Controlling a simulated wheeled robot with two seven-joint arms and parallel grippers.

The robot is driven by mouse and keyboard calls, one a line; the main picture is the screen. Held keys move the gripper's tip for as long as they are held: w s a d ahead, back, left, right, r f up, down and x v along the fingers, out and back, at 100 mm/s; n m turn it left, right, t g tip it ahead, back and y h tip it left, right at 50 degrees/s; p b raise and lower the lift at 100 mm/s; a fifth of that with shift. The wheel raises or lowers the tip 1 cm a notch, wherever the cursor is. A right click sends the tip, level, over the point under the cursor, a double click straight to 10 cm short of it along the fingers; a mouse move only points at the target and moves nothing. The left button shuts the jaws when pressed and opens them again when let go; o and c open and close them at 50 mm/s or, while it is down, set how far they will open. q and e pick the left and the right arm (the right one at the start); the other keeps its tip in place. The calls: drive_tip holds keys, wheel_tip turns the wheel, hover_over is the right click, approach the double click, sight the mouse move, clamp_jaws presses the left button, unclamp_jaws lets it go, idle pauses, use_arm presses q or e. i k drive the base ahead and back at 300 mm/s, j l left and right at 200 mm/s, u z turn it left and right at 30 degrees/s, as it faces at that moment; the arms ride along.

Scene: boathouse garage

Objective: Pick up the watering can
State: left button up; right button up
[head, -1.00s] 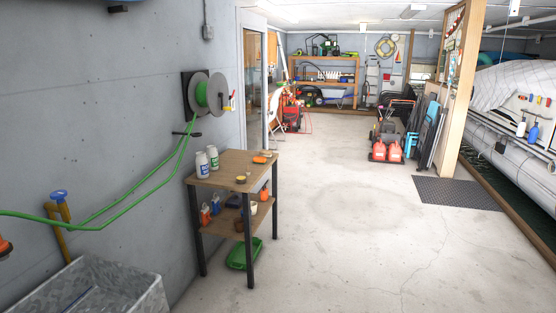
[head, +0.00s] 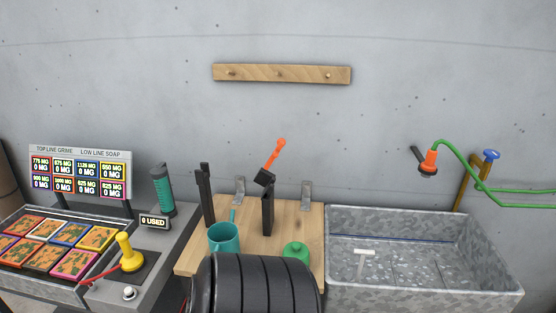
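A teal can-shaped vessel (head: 224,239) stands upright on the small wooden bench in the head view, left of centre. A thin teal part rises at its rim, and a loop shows at its right side. It is the thing most like a watering can, but I cannot tell for certain. Its lower part is partly hidden by a black ribbed round thing (head: 258,287) in front.
A galvanized trough (head: 340,222) stands at right, below a green hose (head: 463,166). A game-like console (head: 178,238) stands at left. A wooden peg rail (head: 282,74) hangs above.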

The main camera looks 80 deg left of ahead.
sight(224, 235)
drive_tip(key=u, duration=3)
drive_tip(key=z, duration=1.5)
drive_tip(key=i+l+u, duration=0.1)
drive_tip(key=u, duration=0.35)
drive_tip(key=l+u, duration=0.4)
drive_tip(key=i+l+u, duration=0.1)
drive_tip(key=u, duration=0.35)
